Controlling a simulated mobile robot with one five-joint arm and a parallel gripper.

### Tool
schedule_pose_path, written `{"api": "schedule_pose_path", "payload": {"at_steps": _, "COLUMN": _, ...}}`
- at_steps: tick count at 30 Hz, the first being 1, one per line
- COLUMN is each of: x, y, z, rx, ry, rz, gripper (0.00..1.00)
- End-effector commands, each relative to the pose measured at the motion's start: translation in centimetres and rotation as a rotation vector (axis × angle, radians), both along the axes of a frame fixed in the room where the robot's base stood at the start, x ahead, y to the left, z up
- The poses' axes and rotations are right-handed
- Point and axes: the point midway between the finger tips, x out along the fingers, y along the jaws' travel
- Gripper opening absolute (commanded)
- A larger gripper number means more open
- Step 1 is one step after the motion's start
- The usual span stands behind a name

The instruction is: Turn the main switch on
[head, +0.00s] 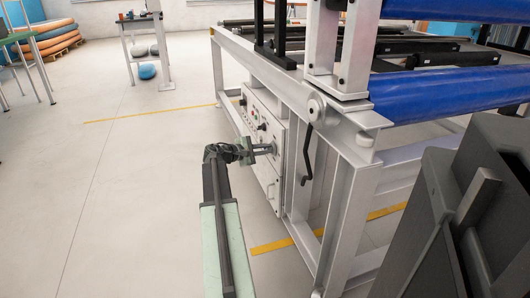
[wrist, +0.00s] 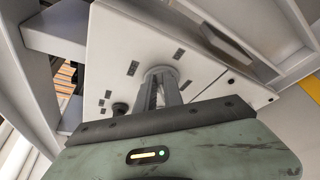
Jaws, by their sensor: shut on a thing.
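The control panel (head: 265,127) is a pale box on the side of the machine frame, and its face also fills the middle of the wrist view (wrist: 130,55). My gripper (head: 266,149) reaches the lower part of the panel. In the wrist view my gripper (wrist: 166,88) has its jaws shut on the main switch, a round pale part (wrist: 158,71) on the panel face. The jaws hide much of the switch, so its turned position cannot be told. A dark knob (wrist: 120,108) sits to the left of the jaws.
A black crank handle (head: 307,155) hangs on the frame right of the panel. Blue rollers (head: 450,93) lie across the machine. A dark grey body stands at the lower right. The floor (head: 110,190) to the left is open.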

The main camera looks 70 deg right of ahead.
Motion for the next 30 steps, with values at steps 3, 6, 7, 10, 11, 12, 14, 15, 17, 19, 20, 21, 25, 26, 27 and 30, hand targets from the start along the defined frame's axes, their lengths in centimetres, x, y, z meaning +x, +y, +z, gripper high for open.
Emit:
{"api": "schedule_pose_path", "payload": {"at_steps": 3, "x": -0.01, "y": 0.21, "z": -0.55, "rx": -0.051, "ry": -0.044, "rz": 0.003, "gripper": 0.00}}
{"api": "schedule_pose_path", "payload": {"at_steps": 6, "x": -0.04, "y": 0.28, "z": -0.62, "rx": -0.084, "ry": -0.074, "rz": 0.002, "gripper": 0.00}}
{"api": "schedule_pose_path", "payload": {"at_steps": 7, "x": -0.05, "y": 0.29, "z": -0.63, "rx": -0.093, "ry": -0.080, "rz": 0.003, "gripper": 0.00}}
{"api": "schedule_pose_path", "payload": {"at_steps": 10, "x": -0.05, "y": 0.30, "z": -0.61, "rx": -0.116, "ry": -0.099, "rz": 0.002, "gripper": 0.00}}
{"api": "schedule_pose_path", "payload": {"at_steps": 11, "x": -0.05, "y": 0.30, "z": -0.61, "rx": -0.121, "ry": -0.104, "rz": 0.003, "gripper": 0.00}}
{"api": "schedule_pose_path", "payload": {"at_steps": 12, "x": -0.04, "y": 0.31, "z": -0.60, "rx": -0.127, "ry": -0.109, "rz": 0.003, "gripper": 0.00}}
{"api": "schedule_pose_path", "payload": {"at_steps": 14, "x": -0.12, "y": 0.32, "z": -0.59, "rx": -0.134, "ry": -0.115, "rz": 0.002, "gripper": 0.00}}
{"api": "schedule_pose_path", "payload": {"at_steps": 15, "x": -0.12, "y": 0.31, "z": -0.58, "rx": -0.137, "ry": -0.117, "rz": 0.002, "gripper": 0.00}}
{"api": "schedule_pose_path", "payload": {"at_steps": 17, "x": -0.13, "y": 0.32, "z": -0.57, "rx": -0.140, "ry": -0.120, "rz": 0.002, "gripper": 0.00}}
{"api": "schedule_pose_path", "payload": {"at_steps": 19, "x": -0.13, "y": 0.31, "z": -0.55, "rx": -0.141, "ry": -0.121, "rz": 0.002, "gripper": 0.00}}
{"api": "schedule_pose_path", "payload": {"at_steps": 20, "x": -0.13, "y": 0.31, "z": -0.55, "rx": -0.142, "ry": -0.122, "rz": 0.002, "gripper": 0.00}}
{"api": "schedule_pose_path", "payload": {"at_steps": 21, "x": -0.13, "y": 0.32, "z": -0.53, "rx": -0.142, "ry": -0.122, "rz": 0.002, "gripper": 0.00}}
{"api": "schedule_pose_path", "payload": {"at_steps": 25, "x": -0.14, "y": 0.32, "z": -0.53, "rx": -0.141, "ry": -0.121, "rz": 0.002, "gripper": 0.00}}
{"api": "schedule_pose_path", "payload": {"at_steps": 26, "x": -0.14, "y": 0.32, "z": -0.53, "rx": -0.141, "ry": -0.121, "rz": 0.002, "gripper": 0.00}}
{"api": "schedule_pose_path", "payload": {"at_steps": 27, "x": -0.15, "y": 0.33, "z": -0.52, "rx": -0.142, "ry": -0.121, "rz": 0.001, "gripper": 0.00}}
{"api": "schedule_pose_path", "payload": {"at_steps": 30, "x": -0.16, "y": 0.32, "z": -0.51, "rx": -0.141, "ry": -0.120, "rz": 0.001, "gripper": 0.31}}
